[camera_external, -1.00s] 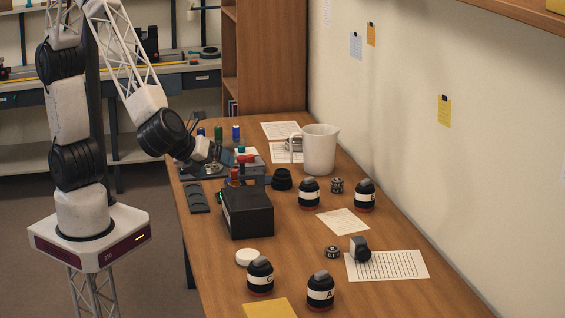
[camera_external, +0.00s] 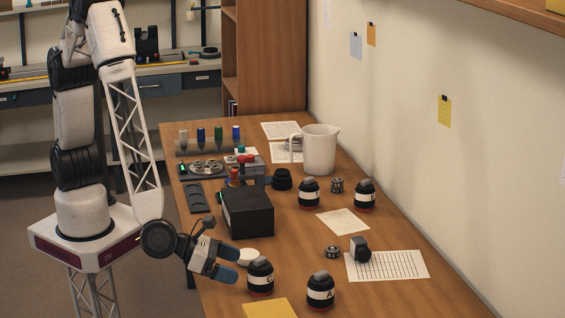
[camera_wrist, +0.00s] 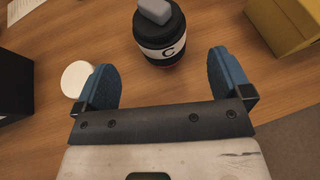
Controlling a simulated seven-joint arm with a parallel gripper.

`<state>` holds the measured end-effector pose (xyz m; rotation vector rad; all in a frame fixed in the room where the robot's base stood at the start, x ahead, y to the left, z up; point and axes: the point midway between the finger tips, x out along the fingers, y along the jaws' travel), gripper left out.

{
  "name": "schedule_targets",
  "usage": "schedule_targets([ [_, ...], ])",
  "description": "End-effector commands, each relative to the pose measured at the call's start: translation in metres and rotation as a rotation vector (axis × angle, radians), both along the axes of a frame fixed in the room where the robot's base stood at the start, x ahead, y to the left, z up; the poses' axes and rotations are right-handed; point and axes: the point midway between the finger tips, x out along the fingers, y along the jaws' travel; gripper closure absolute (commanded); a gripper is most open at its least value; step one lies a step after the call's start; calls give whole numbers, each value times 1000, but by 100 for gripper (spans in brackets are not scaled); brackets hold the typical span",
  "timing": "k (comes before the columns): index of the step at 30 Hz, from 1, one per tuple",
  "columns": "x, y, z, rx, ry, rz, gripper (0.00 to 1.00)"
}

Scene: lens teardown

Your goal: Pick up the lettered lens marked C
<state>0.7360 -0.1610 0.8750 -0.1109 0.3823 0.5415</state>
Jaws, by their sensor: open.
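The lens marked C (camera_external: 260,277) stands upright near the front of the table. It is a black barrel with a white lettered band, a grey block on top and a red base ring. In the wrist view the lens C (camera_wrist: 160,38) shows its letter plainly, centred just beyond the fingertips. My gripper (camera_external: 239,265) is open, its blue fingers pointing at the lens from the left. In the wrist view my gripper (camera_wrist: 164,75) has nothing between its fingers, and the lens appears in line with the gap. I cannot tell any contact.
A lens marked A (camera_external: 320,291) stands to the right of C. A white disc (camera_external: 247,257) lies behind C, close to my fingers. A black box (camera_external: 247,212) stands farther back. A yellow item (camera_external: 270,308) lies in front. More lenses (camera_external: 309,193) and a white pitcher (camera_external: 320,150) stand farther away.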

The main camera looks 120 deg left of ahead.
Motion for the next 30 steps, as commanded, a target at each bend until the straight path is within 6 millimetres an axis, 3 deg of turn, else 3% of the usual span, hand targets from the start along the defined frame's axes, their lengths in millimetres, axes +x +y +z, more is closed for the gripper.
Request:
schedule_targets([
  [11, 1, -1, -2, 4, 1, -6, 3],
  [22, 19, 10, -10, 2, 1, -4, 3],
  [30, 21, 11, -12, 3, 2, -5, 3],
])
